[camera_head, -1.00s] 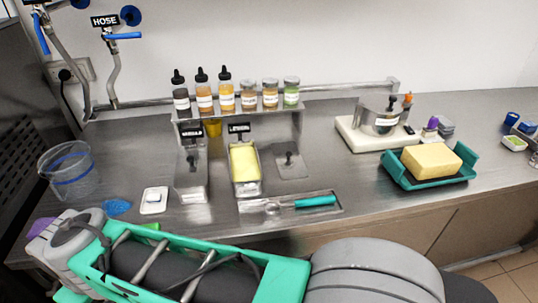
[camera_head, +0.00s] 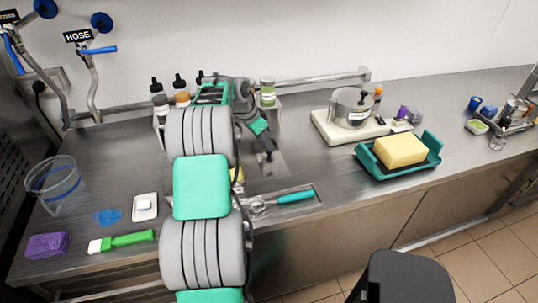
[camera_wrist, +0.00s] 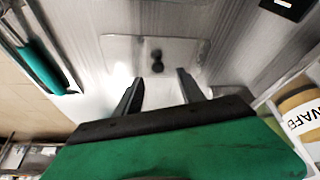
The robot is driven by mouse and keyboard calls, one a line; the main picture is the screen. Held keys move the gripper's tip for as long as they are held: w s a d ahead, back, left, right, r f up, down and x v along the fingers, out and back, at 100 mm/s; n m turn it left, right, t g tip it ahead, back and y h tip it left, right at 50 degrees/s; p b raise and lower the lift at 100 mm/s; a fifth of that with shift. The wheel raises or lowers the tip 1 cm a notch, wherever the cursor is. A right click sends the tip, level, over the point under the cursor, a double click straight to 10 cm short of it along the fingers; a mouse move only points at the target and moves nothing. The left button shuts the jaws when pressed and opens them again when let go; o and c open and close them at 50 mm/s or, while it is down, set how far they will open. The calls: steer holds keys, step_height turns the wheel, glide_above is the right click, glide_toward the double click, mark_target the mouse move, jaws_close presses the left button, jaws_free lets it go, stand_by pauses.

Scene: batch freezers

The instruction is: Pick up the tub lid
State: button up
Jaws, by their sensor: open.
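The tub lid (camera_wrist: 120,48) is a flat metal plate with rounded corners and a black knob (camera_wrist: 157,60). It lies on the steel counter. In the head view the lid (camera_head: 282,163) is partly hidden by my gripper (camera_head: 268,157), which points down over it. In the wrist view my gripper (camera_wrist: 160,90) is open and empty. The knob shows just beyond the fingertips, roughly between their lines. The fingers appear apart from the knob.
A teal-handled tool (camera_head: 295,197) lies on a tray nearest the lid's front. A scale (camera_head: 318,124) and a teal tray of butter (camera_head: 437,150) stand right. My arm covers the tubs.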

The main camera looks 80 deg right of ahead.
mark_target(269, 154)
steer(key=p+x, duration=0.1)
steer(key=x, duration=0.3)
steer(key=shift+s+a+f+p, duration=0.15)
steer(key=shift+s+f+p, duration=0.05)
steer(key=shift+p, duration=0.15)
steer(key=shift+f, duration=0.35)
steer(key=shift+c, duration=0.6)
jaws_close()
